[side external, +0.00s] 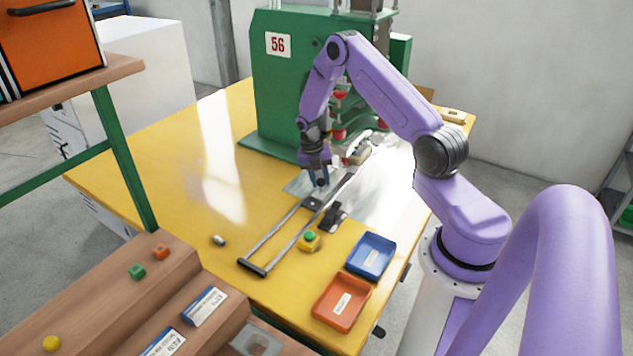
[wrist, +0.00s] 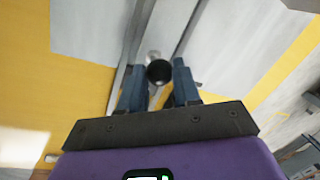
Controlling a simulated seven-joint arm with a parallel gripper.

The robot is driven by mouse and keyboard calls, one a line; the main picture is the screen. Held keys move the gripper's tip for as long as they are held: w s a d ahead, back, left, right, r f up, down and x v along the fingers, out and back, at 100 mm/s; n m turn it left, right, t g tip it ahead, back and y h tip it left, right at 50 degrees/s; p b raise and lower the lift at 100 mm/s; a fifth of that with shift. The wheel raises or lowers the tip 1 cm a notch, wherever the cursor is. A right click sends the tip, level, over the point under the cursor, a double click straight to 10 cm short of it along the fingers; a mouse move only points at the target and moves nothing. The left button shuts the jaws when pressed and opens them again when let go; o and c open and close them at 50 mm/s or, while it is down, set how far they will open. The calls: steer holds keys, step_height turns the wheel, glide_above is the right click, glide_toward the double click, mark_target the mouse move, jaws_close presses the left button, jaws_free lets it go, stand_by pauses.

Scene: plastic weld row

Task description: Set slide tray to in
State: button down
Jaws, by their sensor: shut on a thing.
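The slide tray (side external: 298,186) looks like a flat grey metal plate by the two long rails, close to the green press. It also shows as a pale grey plate in the wrist view (wrist: 85,30). My gripper (side external: 319,182) points down at the plate, with its blue fingers (wrist: 155,85) on both sides of a round black knob (wrist: 159,72). It is shut on this knob. My gripper and arm hide part of the tray and the knob in the side view.
The green press (side external: 280,90), marked 56, stands behind the tray. The rails (side external: 272,238) run toward the front to a black end bar (side external: 252,268). A green button on a yellow box (side external: 309,241), a blue bin (side external: 371,256) and an orange bin (side external: 342,299) lie right of them.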

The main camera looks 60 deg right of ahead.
steer(key=c, duration=0.8)
jaws_free()
steer(key=shift+d, duration=0.35)
steer(key=shift+a, duration=0.1)
steer(key=shift+w+a+r, duration=0.1)
steer(key=shift+r, duration=0.4)
step_height(320, 180, up, 16)
steer(key=w+a, duration=0.1)
steer(key=w, duration=0.1)
steer(key=shift+w+a, duration=0.3)
steer(key=shift+a, duration=0.05)
steer(key=shift+r, duration=0.1)
